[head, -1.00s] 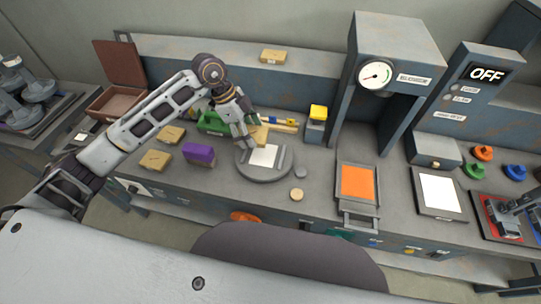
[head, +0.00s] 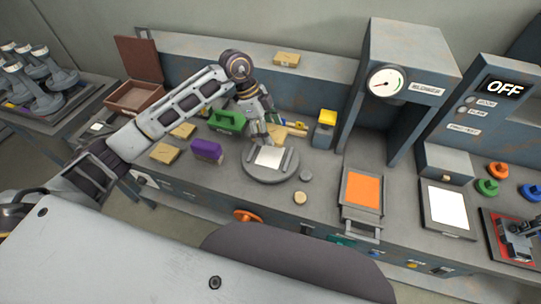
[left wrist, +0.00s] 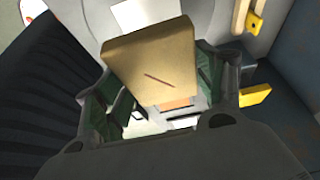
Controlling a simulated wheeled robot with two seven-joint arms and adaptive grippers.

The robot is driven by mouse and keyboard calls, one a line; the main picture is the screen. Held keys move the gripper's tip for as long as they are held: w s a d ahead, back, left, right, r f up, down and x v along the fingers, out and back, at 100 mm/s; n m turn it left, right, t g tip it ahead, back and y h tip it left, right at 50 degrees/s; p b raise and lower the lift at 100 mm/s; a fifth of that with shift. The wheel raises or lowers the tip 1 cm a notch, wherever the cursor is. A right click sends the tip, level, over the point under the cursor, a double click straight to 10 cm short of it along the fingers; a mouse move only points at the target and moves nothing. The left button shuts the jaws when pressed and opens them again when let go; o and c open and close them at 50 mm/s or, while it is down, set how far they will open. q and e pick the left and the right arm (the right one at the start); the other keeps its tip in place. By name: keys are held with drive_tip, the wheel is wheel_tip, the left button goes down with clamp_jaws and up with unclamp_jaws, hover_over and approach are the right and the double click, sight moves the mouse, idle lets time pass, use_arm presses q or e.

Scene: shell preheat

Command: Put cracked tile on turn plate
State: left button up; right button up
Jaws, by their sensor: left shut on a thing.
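My left gripper (head: 262,142) is shut on a tan tile (left wrist: 150,62) with a thin dark crack line on its face. In the left wrist view the tile sits between the fingers of the left gripper (left wrist: 153,65). In the head view the tile is mostly hidden behind the gripper. The round grey turn plate (head: 262,179) is just in front of and below the gripper, with a white square pad and two raised bars on it. Part of the turn plate (left wrist: 88,20) shows beyond the tile in the left wrist view. My right gripper is not in view.
Left of the plate are a purple block (head: 207,149), a green case (head: 227,120) and tan blocks (head: 164,153). A small round disc (head: 300,198) lies in front right. A tray with an orange pad (head: 363,190) stands right, before the gauge press (head: 408,60).

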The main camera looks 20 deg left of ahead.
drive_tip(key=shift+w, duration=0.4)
use_arm(q)
drive_tip(key=shift+f, duration=0.3)
hover_over(269, 155)
wheel_tip(269, 155, down, 5)
drive_tip(key=shift+f, duration=0.35)
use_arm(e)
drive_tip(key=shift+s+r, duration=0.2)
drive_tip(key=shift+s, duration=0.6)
